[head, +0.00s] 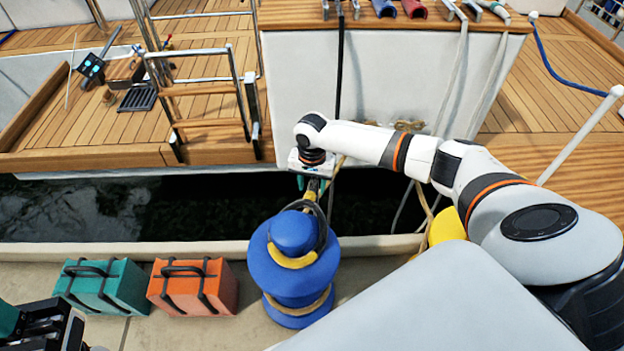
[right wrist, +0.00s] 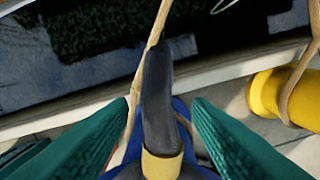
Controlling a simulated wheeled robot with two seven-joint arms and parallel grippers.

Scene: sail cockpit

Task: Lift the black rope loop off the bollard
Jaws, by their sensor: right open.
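The blue bollard (head: 296,232) stands on the quay in the head view, with yellow bands around it. The black rope loop (head: 321,228) hangs around its upper part; a yellow-wrapped section rises toward my right gripper (head: 312,187). In the right wrist view, the black rope (right wrist: 160,90) with its yellow wrap (right wrist: 161,166) runs between the two green fingers of my right gripper (right wrist: 160,112). The fingers are apart, with gaps on both sides of the rope. My left gripper (head: 40,328) shows only partly at the bottom left corner; its jaw opening is unclear.
A teal case (head: 105,287) and an orange case (head: 193,288) sit left of the bollard. Dark water (head: 110,210) lies between quay and boat. A second, yellow bollard (head: 446,227) stands to the right, partly behind my right arm. A boarding ladder (head: 205,92) stands on the deck.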

